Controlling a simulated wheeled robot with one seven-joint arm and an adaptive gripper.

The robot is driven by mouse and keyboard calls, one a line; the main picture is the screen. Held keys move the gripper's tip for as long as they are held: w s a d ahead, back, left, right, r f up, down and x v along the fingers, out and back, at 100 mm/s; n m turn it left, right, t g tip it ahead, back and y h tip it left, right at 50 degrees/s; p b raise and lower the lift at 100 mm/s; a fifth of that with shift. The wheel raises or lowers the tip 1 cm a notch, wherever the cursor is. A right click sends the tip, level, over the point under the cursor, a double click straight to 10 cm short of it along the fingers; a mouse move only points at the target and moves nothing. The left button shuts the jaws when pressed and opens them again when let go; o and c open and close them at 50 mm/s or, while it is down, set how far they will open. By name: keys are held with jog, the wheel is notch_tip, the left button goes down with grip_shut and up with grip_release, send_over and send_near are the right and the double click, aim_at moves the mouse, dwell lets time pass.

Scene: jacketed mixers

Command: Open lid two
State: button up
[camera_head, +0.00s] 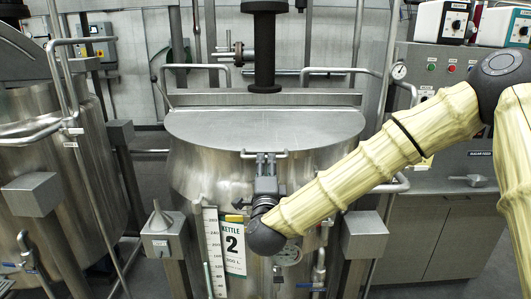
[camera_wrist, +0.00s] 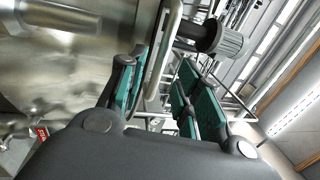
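Kettle 2 (camera_head: 195,180) is a steel vessel in the middle of the head view, with a white sign (camera_head: 233,245) reading "KETTLE 2". Its flat grey lid (camera_head: 265,125) lies level and closed on top. A thin bar handle (camera_head: 263,154) is at the lid's front edge. My gripper (camera_head: 265,158) is just at this handle, seen from behind my arm. In the wrist view, its green-padded fingers (camera_wrist: 160,82) stand apart. A metal bar (camera_wrist: 164,50) shows between and beyond them; I cannot tell whether they touch it.
A black column (camera_head: 264,50) rises behind the lid. Another steel vessel (camera_head: 50,125) with pipe rails stands at left. A control cabinet (camera_head: 450,225) stands at right, behind my arm.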

aim_at(266, 158)
jog(key=shift+w+r+p, duration=0.2)
jog(key=shift+w+p, duration=0.2)
jog(key=shift+w, duration=0.8)
jog(key=shift+w+r+p, duration=0.2)
jog(key=shift+w+p, duration=0.15)
jog(key=shift+w, duration=0.85)
grip_shut()
